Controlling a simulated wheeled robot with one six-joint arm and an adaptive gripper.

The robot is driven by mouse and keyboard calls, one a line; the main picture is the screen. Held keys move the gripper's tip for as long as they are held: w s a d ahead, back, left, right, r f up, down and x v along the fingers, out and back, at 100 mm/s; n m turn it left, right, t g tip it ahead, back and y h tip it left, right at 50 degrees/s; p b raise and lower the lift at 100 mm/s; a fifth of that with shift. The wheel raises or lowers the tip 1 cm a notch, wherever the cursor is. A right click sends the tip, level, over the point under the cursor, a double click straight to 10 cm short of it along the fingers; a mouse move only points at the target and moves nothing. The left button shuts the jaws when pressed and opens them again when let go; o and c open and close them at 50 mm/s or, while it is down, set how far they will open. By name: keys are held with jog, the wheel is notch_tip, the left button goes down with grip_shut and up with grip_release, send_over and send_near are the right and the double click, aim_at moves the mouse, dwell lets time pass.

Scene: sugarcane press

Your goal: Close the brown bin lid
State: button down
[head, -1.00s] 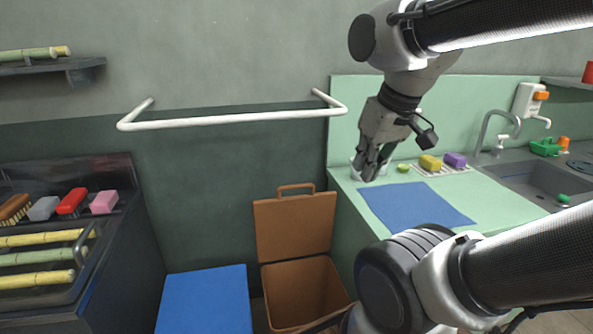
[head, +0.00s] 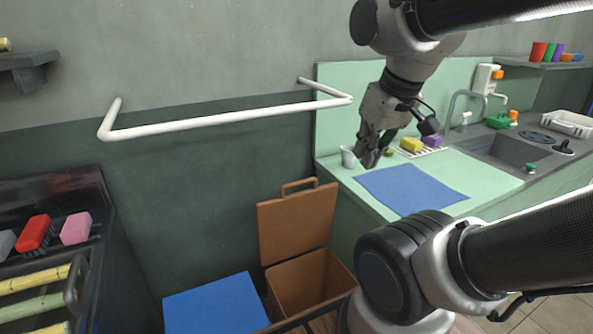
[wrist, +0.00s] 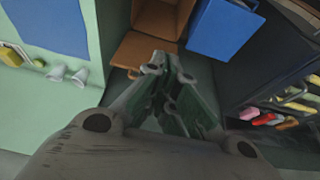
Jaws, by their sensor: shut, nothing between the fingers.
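The brown bin (head: 312,284) stands on the floor between the blue-topped box and the green counter. Its brown lid (head: 296,222) is open, tilted up and back toward the wall, with a handle (head: 298,186) on its upper edge. The bin's inside shows. In the wrist view the lid (wrist: 143,50) lies just beyond my fingertips, with the bin (wrist: 160,18) above it. My gripper (head: 370,158) is shut and empty, pointing down over the counter's left edge in the head view. My gripper also shows in the wrist view (wrist: 165,65), apart from the lid.
A white rail (head: 225,118) juts from the wall above the bin. A blue-topped box (head: 215,303) stands left of the bin. The green counter (head: 345,180) on the right bears a blue mat (head: 410,188) and a white cup (head: 348,157). A dark cane rack (head: 60,225) stands at far left.

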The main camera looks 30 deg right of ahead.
jog(key=w+d+f+g+h, duration=0.1)
jog(key=w+d+f, duration=0.2)
jog(key=w+f, duration=0.45)
jog(key=w+d+f+g+h, duration=0.1)
jog(key=w+d+f, duration=0.3)
jog(key=w+f, duration=0.4)
jog(key=w+a+r+t+y, duration=0.25)
jog(key=w+a+t, duration=0.3)
jog(key=w, duration=0.65)
jog(key=x, duration=1)
jog(key=shift+s+f+g, duration=0.25)
jog(key=shift+s+g, duration=0.05)
jog(key=shift+g, duration=0.15)
jog(key=shift+s+d+h, duration=0.1)
jog(key=shift+h, duration=0.15)
